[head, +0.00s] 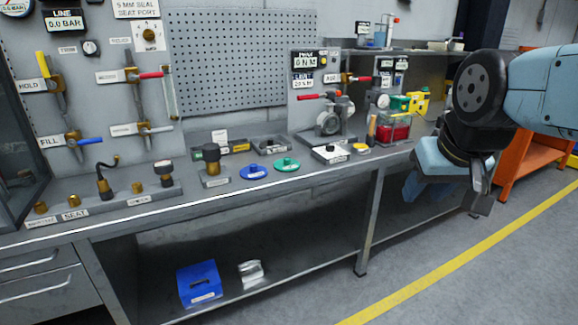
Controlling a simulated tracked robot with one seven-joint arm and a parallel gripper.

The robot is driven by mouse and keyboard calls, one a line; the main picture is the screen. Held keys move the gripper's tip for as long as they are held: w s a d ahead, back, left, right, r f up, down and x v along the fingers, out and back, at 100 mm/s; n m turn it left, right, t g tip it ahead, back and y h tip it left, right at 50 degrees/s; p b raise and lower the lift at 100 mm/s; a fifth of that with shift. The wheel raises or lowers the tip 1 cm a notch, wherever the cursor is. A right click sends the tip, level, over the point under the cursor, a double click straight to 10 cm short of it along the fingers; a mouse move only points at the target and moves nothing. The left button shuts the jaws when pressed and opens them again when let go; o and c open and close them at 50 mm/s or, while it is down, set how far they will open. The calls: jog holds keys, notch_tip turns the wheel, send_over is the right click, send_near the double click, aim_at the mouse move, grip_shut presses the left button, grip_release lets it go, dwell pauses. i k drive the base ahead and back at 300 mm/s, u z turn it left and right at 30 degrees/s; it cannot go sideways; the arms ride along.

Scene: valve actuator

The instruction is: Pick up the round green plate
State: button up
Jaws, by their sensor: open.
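The round green plate (286,164) lies on the grey workbench (215,198). It has a small raised knob in its middle. A similar round blue plate (254,172) lies just to its left, close beside it. My gripper (478,204) hangs at the right, in front of the bench's edge and well to the right of the green plate. It points downward and holds nothing that I can see. Its fingers are partly hidden by the wrist.
Left of the blue plate stands a black-topped brass fitting (213,165). Right of the green plate are a white-topped box (330,154) and a valve assembly (333,122). Small trays (271,145) sit behind. A blue box (199,283) rests on the lower shelf. An orange cart (535,165) stands at right.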

aim_at(287, 165)
jog(key=z, duration=0.1)
jog(key=i, duration=1)
jog(key=u, duration=0.1)
